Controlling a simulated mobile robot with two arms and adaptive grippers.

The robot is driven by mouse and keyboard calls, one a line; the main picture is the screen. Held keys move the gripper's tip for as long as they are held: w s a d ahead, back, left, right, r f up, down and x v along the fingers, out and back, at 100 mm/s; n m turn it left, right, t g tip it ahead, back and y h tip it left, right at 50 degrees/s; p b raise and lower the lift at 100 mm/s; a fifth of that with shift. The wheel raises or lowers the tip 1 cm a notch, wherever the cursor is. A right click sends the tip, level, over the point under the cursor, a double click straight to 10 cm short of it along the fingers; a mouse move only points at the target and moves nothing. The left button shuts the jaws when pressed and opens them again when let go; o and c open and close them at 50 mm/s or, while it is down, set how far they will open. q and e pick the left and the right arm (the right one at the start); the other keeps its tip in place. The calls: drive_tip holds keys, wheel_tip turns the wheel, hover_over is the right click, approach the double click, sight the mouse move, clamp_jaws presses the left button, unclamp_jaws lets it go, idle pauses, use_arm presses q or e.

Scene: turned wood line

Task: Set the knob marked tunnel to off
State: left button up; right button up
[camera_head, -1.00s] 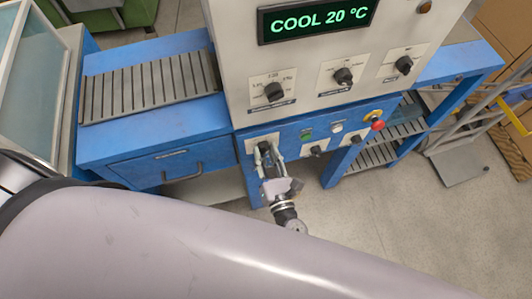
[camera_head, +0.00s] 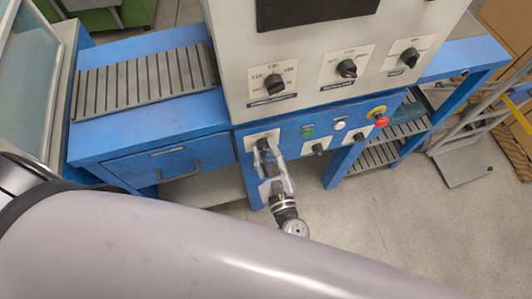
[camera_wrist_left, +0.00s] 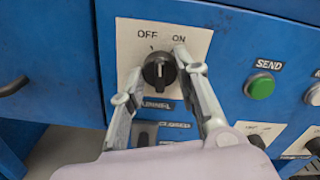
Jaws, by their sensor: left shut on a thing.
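The tunnel knob (camera_wrist_left: 158,72) is a black rotary knob on a white plate with OFF at upper left and ON at upper right. In the head view my left gripper (camera_head: 268,160) reaches the blue panel and mostly covers the knob. My right gripper is in neither view.
The display (camera_head: 315,8) above is dark. A green SEND button (camera_wrist_left: 260,86) sits right of the knob. Other black knobs (camera_head: 274,84) and a red emergency button (camera_head: 381,121) are on the machine.

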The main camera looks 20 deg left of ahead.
use_arm(q)
drive_tip(key=n+b, duration=0.2)
drive_tip(key=n, duration=0.1)
drive_tip(key=shift+n, duration=0.7)
drive_tip(key=o, duration=1.2)
drive_tip(key=shift+c, duration=0.2)
drive_tip(key=v, duration=1.2)
